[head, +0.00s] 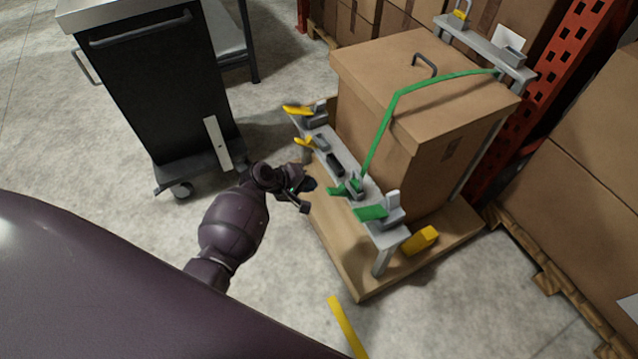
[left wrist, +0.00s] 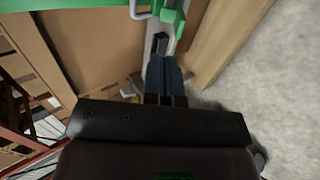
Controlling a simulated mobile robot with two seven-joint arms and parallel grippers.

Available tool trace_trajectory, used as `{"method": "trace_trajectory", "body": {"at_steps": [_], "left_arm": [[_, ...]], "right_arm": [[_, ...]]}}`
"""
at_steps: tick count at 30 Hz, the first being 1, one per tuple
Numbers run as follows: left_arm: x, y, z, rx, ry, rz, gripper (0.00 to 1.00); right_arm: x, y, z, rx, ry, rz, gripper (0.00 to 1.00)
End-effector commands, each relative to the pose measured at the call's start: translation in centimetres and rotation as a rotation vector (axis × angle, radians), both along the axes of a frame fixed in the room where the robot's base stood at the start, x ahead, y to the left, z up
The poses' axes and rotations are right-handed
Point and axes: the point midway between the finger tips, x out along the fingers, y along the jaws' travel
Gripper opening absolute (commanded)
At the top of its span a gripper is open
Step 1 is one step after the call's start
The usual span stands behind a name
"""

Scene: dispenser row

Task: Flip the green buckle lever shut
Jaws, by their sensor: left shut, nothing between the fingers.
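A green strap (head: 382,128) runs over a large cardboard box (head: 378,85) down to a buckle on a grey rail (head: 348,167). A green lever-like piece (head: 343,189) sticks out at the strap's lower end. A second green piece (head: 370,213) lies beside it, nearer the rail's front end; which is the buckle lever I cannot tell surely. My left gripper (head: 309,184) is just left of the rail, apart from the green pieces. In the left wrist view its fingers (left wrist: 166,76) are together and empty, with a green part (left wrist: 172,15) beyond them. My right gripper is not in view.
Yellow levers (head: 297,110) stand farther along the rail. A yellow block (head: 421,240) lies on the wooden base (head: 340,250). A dark cart (head: 150,90) stands at the left. Stacked boxes and a red rack (head: 567,60) are at the right. Floor in front is mostly clear.

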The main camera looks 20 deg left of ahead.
Motion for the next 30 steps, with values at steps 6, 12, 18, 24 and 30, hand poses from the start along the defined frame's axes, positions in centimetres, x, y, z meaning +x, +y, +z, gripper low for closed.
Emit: {"method": "trace_trajectory", "body": {"at_steps": [6, 12, 18, 24, 30], "left_arm": [[2.0, -1.9, -3.2, -0.002, 0.011, -0.001, 0.0], [4.2, -3.6, -5.4, -0.001, 0.011, 0.0, 0.0], [6.1, -5.1, -7.2, -0.001, 0.011, -0.001, 0.0], [7.3, -5.9, -8.0, 0.0, 0.006, 0.0, 0.0], [7.7, -6.1, -7.9, 0.001, 0.002, 0.001, 0.0]], "right_arm": [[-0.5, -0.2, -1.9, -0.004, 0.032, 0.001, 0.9], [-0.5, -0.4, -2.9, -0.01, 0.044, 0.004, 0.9], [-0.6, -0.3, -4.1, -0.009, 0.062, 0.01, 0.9], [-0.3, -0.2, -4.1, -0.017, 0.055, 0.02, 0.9], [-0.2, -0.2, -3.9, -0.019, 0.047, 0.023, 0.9]]}}
